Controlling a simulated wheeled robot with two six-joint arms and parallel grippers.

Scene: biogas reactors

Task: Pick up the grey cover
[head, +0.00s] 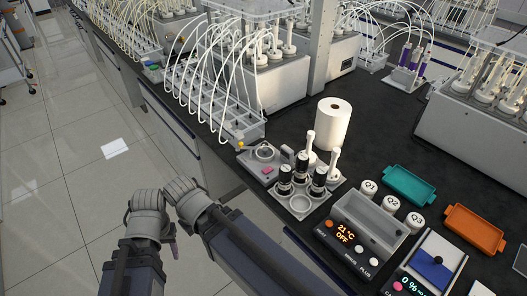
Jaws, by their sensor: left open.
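I cannot tell for sure which part is the grey cover. A long grey top piece (366,213) lies on the heater unit with the orange "21 °C OFF" display (345,234), on the black bench at the right. My left gripper (150,222) is over the floor at the lower left, left of the bench and well apart from both. It is open, its fingers small and partly hidden, with nothing seen in it.
The holder carries several black-capped bottles (318,177). Behind it stands a white paper roll (332,124). White Q1–Q3 caps, a teal tray (410,184) and an orange tray (474,229) lie right. A tube rack (205,98) lines the bench edge.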

